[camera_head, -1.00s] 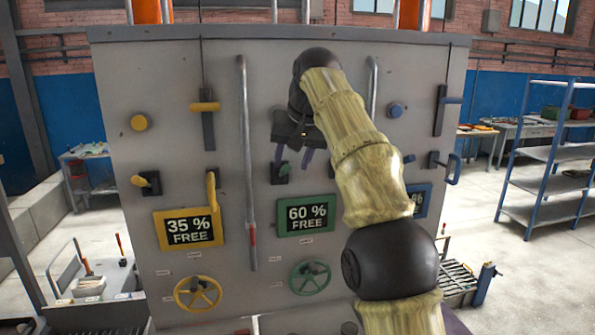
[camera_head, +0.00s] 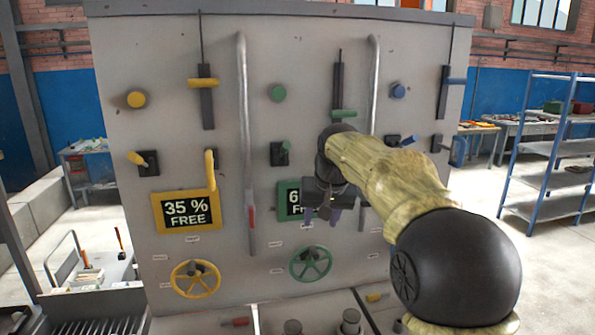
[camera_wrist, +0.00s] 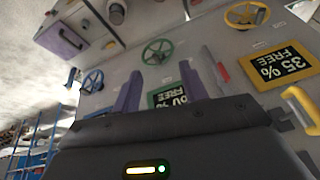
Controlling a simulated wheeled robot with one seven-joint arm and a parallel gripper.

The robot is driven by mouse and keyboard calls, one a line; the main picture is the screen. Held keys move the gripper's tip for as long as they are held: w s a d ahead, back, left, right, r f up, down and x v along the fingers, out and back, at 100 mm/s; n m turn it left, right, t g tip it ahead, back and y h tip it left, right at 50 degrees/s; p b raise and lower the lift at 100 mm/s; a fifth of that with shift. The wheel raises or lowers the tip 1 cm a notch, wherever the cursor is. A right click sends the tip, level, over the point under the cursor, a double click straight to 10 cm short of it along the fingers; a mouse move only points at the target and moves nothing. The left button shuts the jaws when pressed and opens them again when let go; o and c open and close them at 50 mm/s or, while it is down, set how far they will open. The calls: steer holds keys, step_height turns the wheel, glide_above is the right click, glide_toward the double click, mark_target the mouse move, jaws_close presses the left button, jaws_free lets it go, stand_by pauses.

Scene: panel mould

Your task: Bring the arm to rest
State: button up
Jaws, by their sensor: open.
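My gripper (camera_head: 322,214) is in front of the panel (camera_head: 300,150), over the green-framed sign (camera_head: 288,200), and hides most of that sign. In the wrist view its two purple fingers (camera_wrist: 162,90) stand apart with nothing between them but the panel behind. The gripper is open and empty. My yellowish arm reaches in from the lower right and hides the blue sign and part of the right side of the panel. I cannot tell the exact gap between the fingers and the panel.
The panel carries a yellow wheel (camera_head: 196,279), a green wheel (camera_head: 311,263), a green button (camera_head: 277,92), a green slider handle (camera_head: 343,114) and two vertical rails. A blue shelf rack (camera_head: 550,150) stands at the right. A low ledge with knobs lies below the panel.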

steer(key=s+d+f+b, duration=0.3)
steer(key=s+f, duration=0.5)
steer(key=f, duration=0.3)
steer(key=s+d+f+g+b, duration=0.1)
steer(key=s+d+f+b, duration=0.2)
steer(key=s+f, duration=0.6)
steer(key=s+d+f+h+b, duration=0.1)
steer(key=s+d+f+b, duration=0.3)
steer(key=s+f, duration=0.4)
step_height(320, 180, down, 7)
steer(key=shift+s+r+g, duration=0.2)
steer(key=shift+s+g, duration=0.2)
steer(key=shift+s+d, duration=0.15)
steer(key=shift+s, duration=0.1)
